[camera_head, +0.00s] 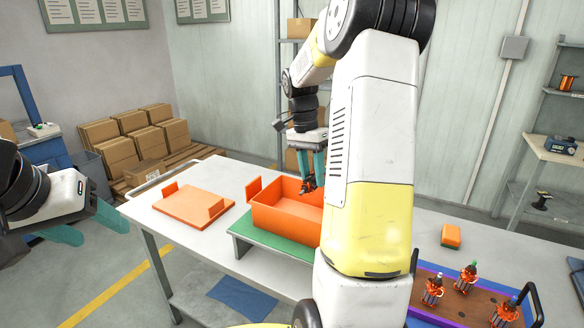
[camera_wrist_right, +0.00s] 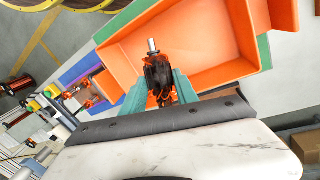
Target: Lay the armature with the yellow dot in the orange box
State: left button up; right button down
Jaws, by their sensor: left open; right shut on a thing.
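My right gripper (camera_head: 312,178) points down over the box. It is shut on an armature (camera_wrist_right: 158,76) with a dark core, orange windings and a metal shaft; in the head view the armature (camera_head: 306,188) shows small at the fingertips. I cannot make out a dot on it, nor whether it touches the box. My left gripper (camera_head: 95,226) is open and empty, left of the table.
An orange lid-like tray (camera_head: 190,206) lies left of the box. A blue-rimmed tray (camera_head: 424,318) at the right holds three armatures (camera_head: 466,280), with red, green and blue marks. An orange-and-green block (camera_head: 451,236) lies behind it. My right arm hides the box's right side.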

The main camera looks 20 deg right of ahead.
aim_at(312, 187)
jog(key=shift+w+x, duration=0.15)
jog(key=shift+x, duration=0.75)
jog(key=shift+w+x, duration=0.2)
jog(key=shift+x, duration=0.65)
jog(key=shift+a+f, duration=0.1)
jog(key=shift+a, duration=0.1)
jog(key=c, duration=0.9)
grip_release()
jog(key=shift+o, duration=0.2)
jog(key=v, duration=0.7)
jog(key=shift+r, duration=0.4)
